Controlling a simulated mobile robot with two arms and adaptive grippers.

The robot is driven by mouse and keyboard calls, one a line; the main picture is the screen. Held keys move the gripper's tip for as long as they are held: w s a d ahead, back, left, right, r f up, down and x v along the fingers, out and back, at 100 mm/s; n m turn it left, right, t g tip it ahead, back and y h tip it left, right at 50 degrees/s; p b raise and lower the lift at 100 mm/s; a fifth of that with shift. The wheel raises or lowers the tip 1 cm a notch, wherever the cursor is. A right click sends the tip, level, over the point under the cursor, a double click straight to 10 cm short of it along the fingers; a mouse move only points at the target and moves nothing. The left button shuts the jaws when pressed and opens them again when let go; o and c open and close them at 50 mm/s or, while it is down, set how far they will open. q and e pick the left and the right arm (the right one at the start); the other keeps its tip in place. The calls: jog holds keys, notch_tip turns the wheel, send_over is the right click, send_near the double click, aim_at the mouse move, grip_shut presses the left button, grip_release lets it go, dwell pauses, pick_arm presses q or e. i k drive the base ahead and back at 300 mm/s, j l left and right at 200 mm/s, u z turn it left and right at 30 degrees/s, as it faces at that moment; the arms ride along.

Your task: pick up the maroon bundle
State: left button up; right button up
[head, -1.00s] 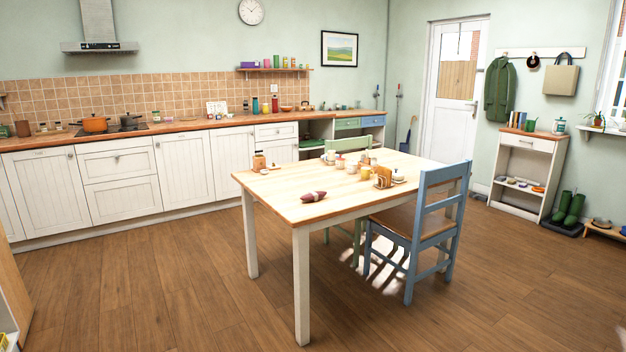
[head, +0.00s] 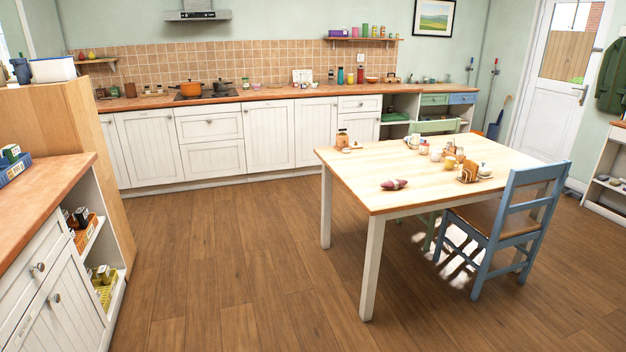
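The maroon bundle (head: 394,185) is a small spindle-shaped thing, dark red with a paler middle. It lies on the wooden top of the dining table (head: 358,178), near the table's front left part. Nothing touches it. Neither of my grippers shows in the head view.
A blue chair (head: 512,222) stands at the table's right front and a green chair (head: 436,127) behind it. Jars and cups (head: 449,162) stand on the table's far half. A wooden-topped cabinet (head: 50,245) is at the near left. The floor (head: 235,255) between is clear.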

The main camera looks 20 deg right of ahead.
aim_at(394, 184)
jog(key=i+l+u, duration=0.15)
jog(key=l+u, duration=0.25)
jog(key=l, duration=0.2)
jog(key=i+l+u, duration=0.1)
jog(key=l+u, duration=0.3)
jog(key=l, duration=0.25)
jog(key=l+u, duration=0.4)
jog(key=l, duration=0.2)
jog(key=k+l+u, duration=0.1)
jog(key=l+u, duration=0.3)
jog(key=l, duration=0.25)
